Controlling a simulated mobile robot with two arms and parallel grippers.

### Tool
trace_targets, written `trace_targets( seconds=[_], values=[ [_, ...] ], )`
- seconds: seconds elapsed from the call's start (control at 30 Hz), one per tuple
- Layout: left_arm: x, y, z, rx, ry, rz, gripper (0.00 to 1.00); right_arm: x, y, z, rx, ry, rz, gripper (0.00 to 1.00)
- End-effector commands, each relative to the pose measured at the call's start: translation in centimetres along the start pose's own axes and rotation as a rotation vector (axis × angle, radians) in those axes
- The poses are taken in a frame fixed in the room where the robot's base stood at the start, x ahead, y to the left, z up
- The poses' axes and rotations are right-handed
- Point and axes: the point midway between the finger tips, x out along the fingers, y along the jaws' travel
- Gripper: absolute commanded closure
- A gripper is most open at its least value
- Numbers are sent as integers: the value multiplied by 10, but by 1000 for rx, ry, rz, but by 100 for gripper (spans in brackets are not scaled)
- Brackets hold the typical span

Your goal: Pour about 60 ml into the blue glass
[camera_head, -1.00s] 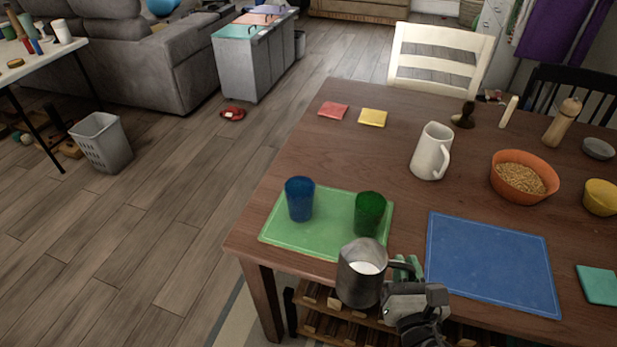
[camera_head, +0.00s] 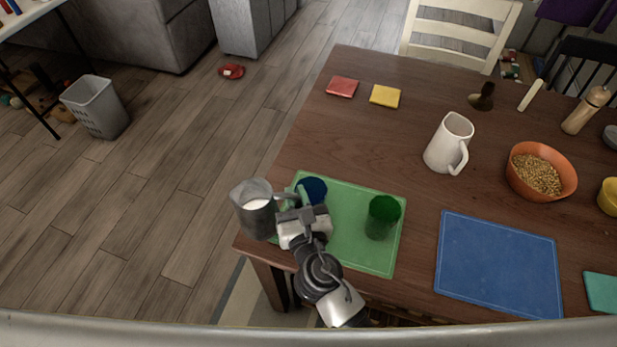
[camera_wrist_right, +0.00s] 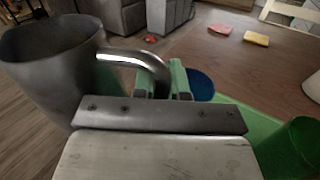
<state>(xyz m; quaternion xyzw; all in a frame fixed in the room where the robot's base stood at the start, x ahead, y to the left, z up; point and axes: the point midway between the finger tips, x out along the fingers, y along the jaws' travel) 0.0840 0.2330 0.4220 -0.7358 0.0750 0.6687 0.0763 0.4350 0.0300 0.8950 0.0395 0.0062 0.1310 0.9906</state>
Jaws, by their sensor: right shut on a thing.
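A grey metal jug (camera_head: 255,214) with white liquid inside is held upright by its handle in my right gripper (camera_head: 292,199). In the right wrist view the gripper's green fingertips (camera_wrist_right: 166,82) close on the handle of the jug (camera_wrist_right: 50,65). The blue glass (camera_head: 314,188) stands on the green mat (camera_head: 352,247), just behind and right of the gripper, partly hidden by it. It also shows in the right wrist view (camera_wrist_right: 201,84), right of the fingers. The jug is left of the glass, near the table's left edge. My left gripper is not in view.
A green glass (camera_head: 382,217) stands on the same mat to the right. A blue mat (camera_head: 498,264), a white pitcher (camera_head: 448,146) and an orange bowl (camera_head: 541,172) of grain are farther right. Red (camera_head: 342,87) and yellow (camera_head: 385,96) squares lie at the back.

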Motion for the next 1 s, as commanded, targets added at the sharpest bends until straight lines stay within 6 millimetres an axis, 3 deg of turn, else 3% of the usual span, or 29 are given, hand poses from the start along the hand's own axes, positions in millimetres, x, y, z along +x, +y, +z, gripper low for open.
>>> trace_targets(
  seconds=[0.47,0.77,1.0],
  values=[
    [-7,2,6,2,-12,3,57,0,-1,6,38,10,1,100],
    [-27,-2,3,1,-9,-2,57,2,-7,15,176,57,-3,100],
    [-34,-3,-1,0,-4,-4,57,4,-13,9,325,107,-6,100]
  ],
)
